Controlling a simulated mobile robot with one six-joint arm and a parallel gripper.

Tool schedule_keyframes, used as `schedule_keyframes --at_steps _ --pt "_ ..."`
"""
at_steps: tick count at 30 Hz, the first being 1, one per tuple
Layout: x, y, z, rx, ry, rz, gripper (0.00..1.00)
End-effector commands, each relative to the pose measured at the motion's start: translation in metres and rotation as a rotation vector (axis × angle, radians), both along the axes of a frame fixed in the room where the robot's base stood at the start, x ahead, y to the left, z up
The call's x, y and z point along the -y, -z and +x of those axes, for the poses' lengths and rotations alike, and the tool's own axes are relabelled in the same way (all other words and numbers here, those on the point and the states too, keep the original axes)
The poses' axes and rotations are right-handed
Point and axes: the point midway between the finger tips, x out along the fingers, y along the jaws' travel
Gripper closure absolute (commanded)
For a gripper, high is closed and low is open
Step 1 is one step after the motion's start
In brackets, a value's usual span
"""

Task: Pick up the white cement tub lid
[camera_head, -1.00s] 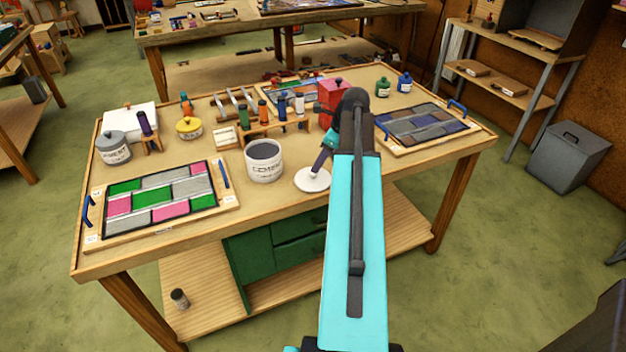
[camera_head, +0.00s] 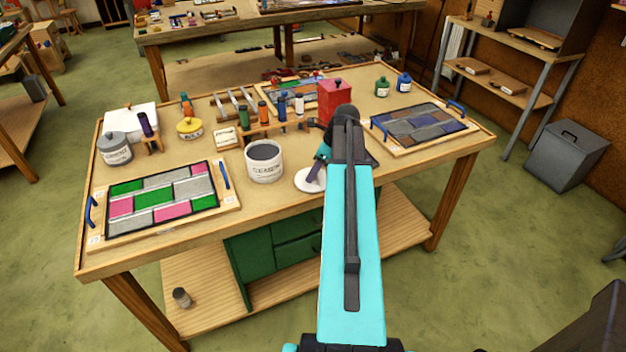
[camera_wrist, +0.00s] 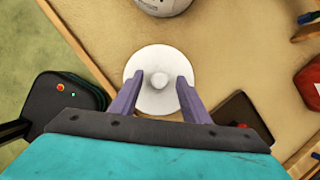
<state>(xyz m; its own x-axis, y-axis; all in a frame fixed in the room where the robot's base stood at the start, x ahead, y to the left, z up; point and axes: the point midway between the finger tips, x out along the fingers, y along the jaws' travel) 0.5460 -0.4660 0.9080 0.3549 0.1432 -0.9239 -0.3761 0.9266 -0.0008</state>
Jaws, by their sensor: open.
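The white cement tub lid (camera_head: 309,180) lies flat on the table to the right of the open cement tub (camera_head: 265,162). My gripper (camera_head: 316,174) is over the lid in the head view, where the arm hides part of the lid. In the wrist view my gripper (camera_wrist: 157,82) is open. I cannot tell the height of the fingertips above the lid.
A red tin (camera_head: 334,100) stands behind the arm. A leaded panel on a board (camera_head: 165,195) is at the left, another (camera_head: 420,127) at the right. A rack of bottles (camera_head: 275,127) stands behind the tub. The table edge is close in front of the lid.

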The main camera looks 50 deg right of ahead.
Motion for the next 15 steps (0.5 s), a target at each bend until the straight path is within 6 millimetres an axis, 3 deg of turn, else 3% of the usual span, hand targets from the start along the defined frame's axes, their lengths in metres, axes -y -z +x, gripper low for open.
schedule_keyframes --at_steps 11,15 --pt "-0.0001 -0.0002 -0.0001 0.0 0.0 0.0 0.58" --pt "0.0 -0.0003 -0.0001 0.0 0.0 0.0 0.8"
